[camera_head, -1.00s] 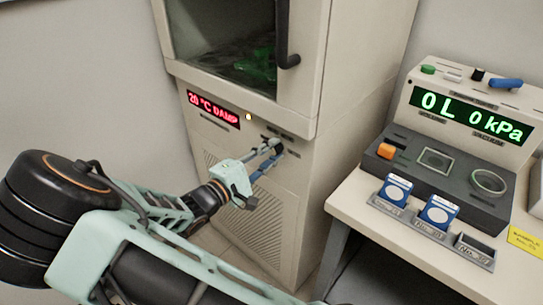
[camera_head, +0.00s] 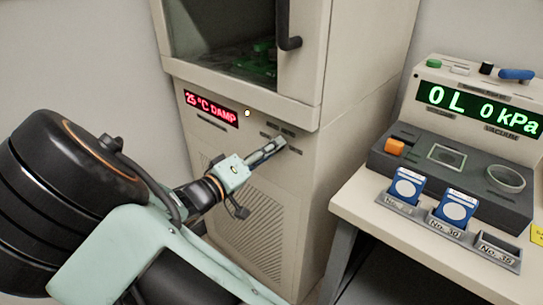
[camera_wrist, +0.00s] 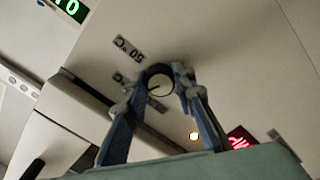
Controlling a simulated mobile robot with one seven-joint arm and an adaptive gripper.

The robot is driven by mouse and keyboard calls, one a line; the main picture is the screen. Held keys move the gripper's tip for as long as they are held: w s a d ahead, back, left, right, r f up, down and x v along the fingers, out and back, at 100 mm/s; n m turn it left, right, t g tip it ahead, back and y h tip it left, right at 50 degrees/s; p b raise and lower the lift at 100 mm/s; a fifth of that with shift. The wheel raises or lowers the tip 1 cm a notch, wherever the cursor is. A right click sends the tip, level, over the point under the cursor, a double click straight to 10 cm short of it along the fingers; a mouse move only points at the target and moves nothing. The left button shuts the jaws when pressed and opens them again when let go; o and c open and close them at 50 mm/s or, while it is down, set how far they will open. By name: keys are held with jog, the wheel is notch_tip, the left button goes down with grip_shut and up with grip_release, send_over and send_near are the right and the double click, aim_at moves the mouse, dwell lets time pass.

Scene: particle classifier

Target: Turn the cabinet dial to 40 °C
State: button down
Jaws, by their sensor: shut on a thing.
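The cabinet (camera_head: 300,190) is a tall cream unit with a red display (camera_head: 210,108) that reads "25 °C DAMP". The dial (camera_wrist: 160,85) shows in the wrist view as a round, pale-faced knob with a dark pointer line. My gripper (camera_head: 277,146) reaches the cabinet front below the display's right end, and its fingers hide the dial in the head view. In the wrist view my two fingers are closed around the dial, one on each side. A "50 °C" label (camera_wrist: 128,48) is on the panel near it; other labels are partly hidden.
A cabinet door with a dark handle (camera_head: 288,25) stands above the display. At right, a bench (camera_head: 375,215) bears a device with a green display (camera_head: 478,112) reading "0 L 0 kPa" and blue-and-white items in a holder (camera_head: 440,222). A vent grille (camera_head: 250,240) is below.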

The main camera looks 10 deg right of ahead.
jog(key=shift+m+b, duration=0.35)
jog(key=shift+m, duration=0.25)
jog(key=c, duration=1.6)
grip_release()
jog(key=shift+a, duration=0.15)
jog(key=v, duration=1.2)
jog(key=shift+d, duration=0.25)
